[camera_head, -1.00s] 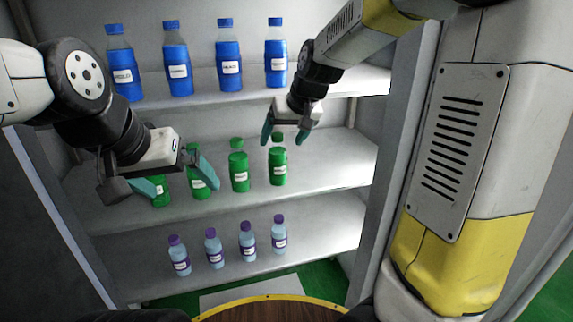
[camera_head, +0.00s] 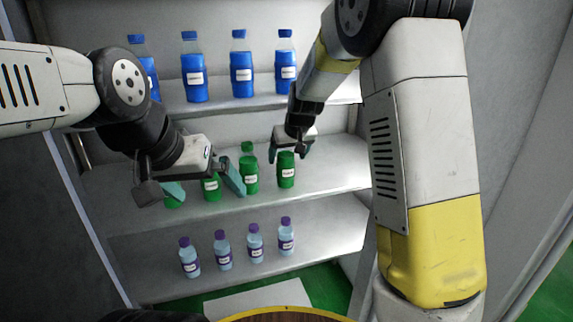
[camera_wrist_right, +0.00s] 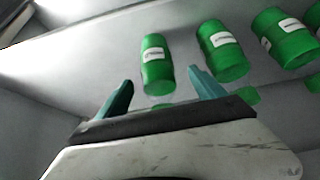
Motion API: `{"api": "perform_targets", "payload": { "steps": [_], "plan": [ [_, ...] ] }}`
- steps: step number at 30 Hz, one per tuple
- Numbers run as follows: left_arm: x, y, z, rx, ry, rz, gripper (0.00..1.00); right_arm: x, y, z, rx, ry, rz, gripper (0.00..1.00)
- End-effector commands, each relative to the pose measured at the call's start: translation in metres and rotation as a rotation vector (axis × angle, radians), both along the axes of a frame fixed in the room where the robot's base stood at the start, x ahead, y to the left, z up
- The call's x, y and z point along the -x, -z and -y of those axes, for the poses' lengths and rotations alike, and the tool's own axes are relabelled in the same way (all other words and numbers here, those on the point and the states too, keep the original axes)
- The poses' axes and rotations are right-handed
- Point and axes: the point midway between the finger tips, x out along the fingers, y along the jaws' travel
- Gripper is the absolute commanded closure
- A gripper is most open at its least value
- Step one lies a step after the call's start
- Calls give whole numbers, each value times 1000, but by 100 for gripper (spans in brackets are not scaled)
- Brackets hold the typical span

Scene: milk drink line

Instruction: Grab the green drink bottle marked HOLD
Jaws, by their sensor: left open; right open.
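Several green bottles with white labels stand on the middle shelf. The label print is too small to read, so I cannot tell which is marked HOLD. My right gripper (camera_head: 289,153) is open at the top of the rightmost green bottle (camera_head: 286,172), hiding part of its cap. In the right wrist view, one green bottle (camera_wrist_right: 157,66) appears between the open fingers of that gripper (camera_wrist_right: 160,82), beyond their tips; contact is not visible. My left gripper (camera_head: 203,188) is open in front of the left green bottles, partly hiding one (camera_head: 211,190).
Blue bottles (camera_head: 242,68) stand on the upper shelf (camera_head: 215,105), close above my right gripper. Small purple-capped bottles (camera_head: 255,243) stand on the lower shelf (camera_head: 330,235). More green bottles (camera_wrist_right: 221,50) stand to the right in the wrist view.

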Motion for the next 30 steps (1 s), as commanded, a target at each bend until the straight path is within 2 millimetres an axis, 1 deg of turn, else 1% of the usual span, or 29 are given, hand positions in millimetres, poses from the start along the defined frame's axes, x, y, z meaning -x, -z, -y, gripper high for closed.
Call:
{"api": "perform_targets", "payload": {
  "steps": [5,9,12,15,21,23,24,29,30],
  "plan": [
    [0,0,0,0,0,0,0,-10,20,0,0,2,-2,21],
    [0,0,0,0,0,0,0,-20,40,0,0,3,-3,21],
    [0,0,0,0,0,0,0,-27,49,-3,-1,3,-2,21],
    [0,0,0,0,0,0,0,-29,53,-4,0,1,-1,21],
    [0,0,0,0,0,0,0,-29,53,-4,-1,1,0,21],
    [0,0,0,0,0,0,0,-29,53,-4,-1,1,0,31],
    [0,0,0,0,0,0,0,-29,53,-4,-1,1,0,38],
    [0,0,0,0,0,0,0,-29,52,-4,-1,1,0,70],
    [0,0,0,0,0,0,0,-29,52,-4,-1,1,0,78]
  ]
}}
